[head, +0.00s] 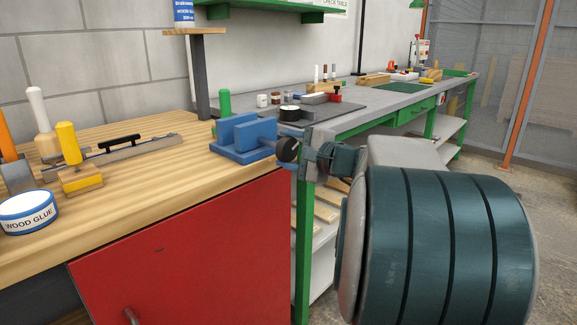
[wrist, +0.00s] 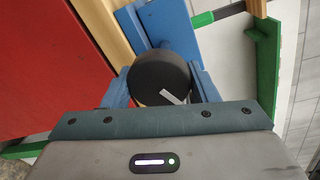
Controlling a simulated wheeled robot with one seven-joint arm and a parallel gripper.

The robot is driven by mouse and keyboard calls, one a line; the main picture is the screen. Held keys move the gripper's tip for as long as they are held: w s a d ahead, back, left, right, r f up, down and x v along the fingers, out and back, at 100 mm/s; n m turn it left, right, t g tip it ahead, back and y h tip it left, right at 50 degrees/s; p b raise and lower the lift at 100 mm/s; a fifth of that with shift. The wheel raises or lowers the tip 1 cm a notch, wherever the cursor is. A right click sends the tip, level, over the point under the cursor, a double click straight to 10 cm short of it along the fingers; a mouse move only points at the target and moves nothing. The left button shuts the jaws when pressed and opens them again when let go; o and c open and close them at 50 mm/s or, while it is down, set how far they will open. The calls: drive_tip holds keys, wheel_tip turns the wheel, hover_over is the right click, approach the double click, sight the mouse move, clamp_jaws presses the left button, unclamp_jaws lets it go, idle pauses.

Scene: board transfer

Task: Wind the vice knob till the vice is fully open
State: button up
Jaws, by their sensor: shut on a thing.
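The blue vice (head: 240,137) sits on the wooden bench near its right end. Its two upright jaws show with a gap between them, and nothing shows in the gap. The black round knob (head: 287,149) sticks out from the vice's right side. In the wrist view the knob (wrist: 158,76) has a pale line mark on its face, tilted down to the right. My gripper (head: 299,153) reaches in from the right and is shut on the knob. In the wrist view its blue fingers (wrist: 161,88) lie on either side of the knob.
The wooden bench top (head: 150,145) carries a wood glue tin (head: 29,212), a yellow-handled tool (head: 80,170) and a hand plane-like metal tool (head: 125,150) left of the vice. A red cabinet (head: 190,255) is below. A green-framed grey workbench (head: 370,104) stands behind.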

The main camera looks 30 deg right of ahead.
drive_tip(key=shift+f+n+b, duration=0.2)
drive_tip(key=shift+n+b, duration=0.3)
drive_tip(key=shift+b, duration=0.15)
drive_tip(key=o, duration=0.9)
drive_tip(key=shift+o, duration=0.2)
drive_tip(key=shift+r, duration=0.1)
drive_tip(key=shift+s, duration=0.1)
drive_tip(key=shift+s+d+r, duration=0.15)
drive_tip(key=shift+s, duration=0.15)
drive_tip(key=p+v, duration=0.2)
drive_tip(key=v, duration=1.1)
drive_tip(key=shift+p, duration=0.4)
